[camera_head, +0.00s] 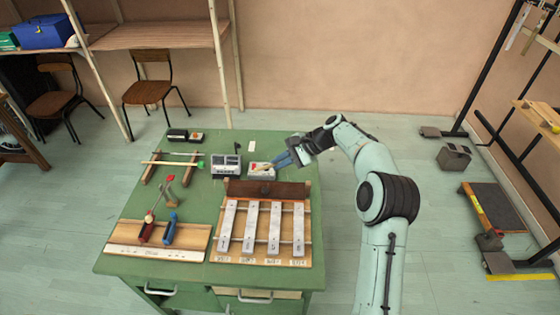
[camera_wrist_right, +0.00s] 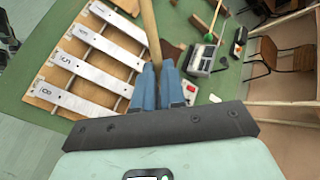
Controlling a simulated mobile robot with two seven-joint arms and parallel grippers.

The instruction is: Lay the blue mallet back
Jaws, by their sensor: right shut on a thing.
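My right gripper (camera_head: 279,160) is above the back right of the green table, with its blue fingers pointing left and down. In the right wrist view its fingers (camera_wrist_right: 157,75) are shut on a pale wooden stick (camera_wrist_right: 148,30), whose far end runs out of the picture. No blue head shows on this stick, so I cannot tell its colour. A green-headed mallet (camera_head: 184,163) lies across a rack of two wooden bars (camera_head: 151,168) at the back left. A thin grey rod also lies at this rack. My left gripper is not in view.
Numbered metal bars (camera_head: 252,228) lie on a wooden frame at the front right. A grey box with a display (camera_head: 226,165) stands behind them, with a white box with red (camera_head: 259,170) beside it. Red-handled and blue-handled tools (camera_head: 170,230) rest in a wooden holder at the front left.

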